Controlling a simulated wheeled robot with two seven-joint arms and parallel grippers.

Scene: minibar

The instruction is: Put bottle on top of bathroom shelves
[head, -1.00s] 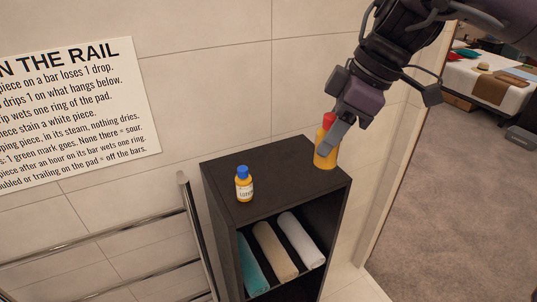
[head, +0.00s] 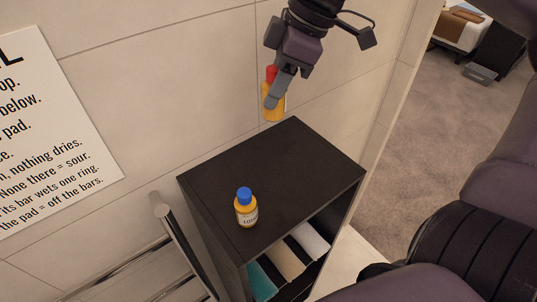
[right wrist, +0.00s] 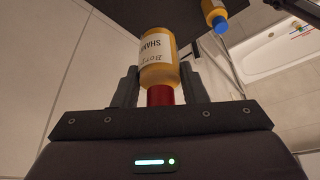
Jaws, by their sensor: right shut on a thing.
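A yellow bottle with a red cap (head: 273,115) is held upright in my right gripper (head: 272,98), whose fingers are shut around its upper part. In the head view its base shows just beyond the back edge of the dark shelf unit's top (head: 290,160), apparently raised above it; the exact height is hard to tell. The right wrist view shows the bottle (right wrist: 157,65) between both fingers, its label partly reading "SHAM", with the dark top (right wrist: 165,14) beyond. My left gripper is not in view.
A yellow lotion bottle with a blue cap (head: 246,208) stands on the front left of the top. The rest of the top is clear. Rolled towels (head: 287,260) lie inside the unit. A metal rail (head: 180,235) is at left, and a tiled wall is behind.

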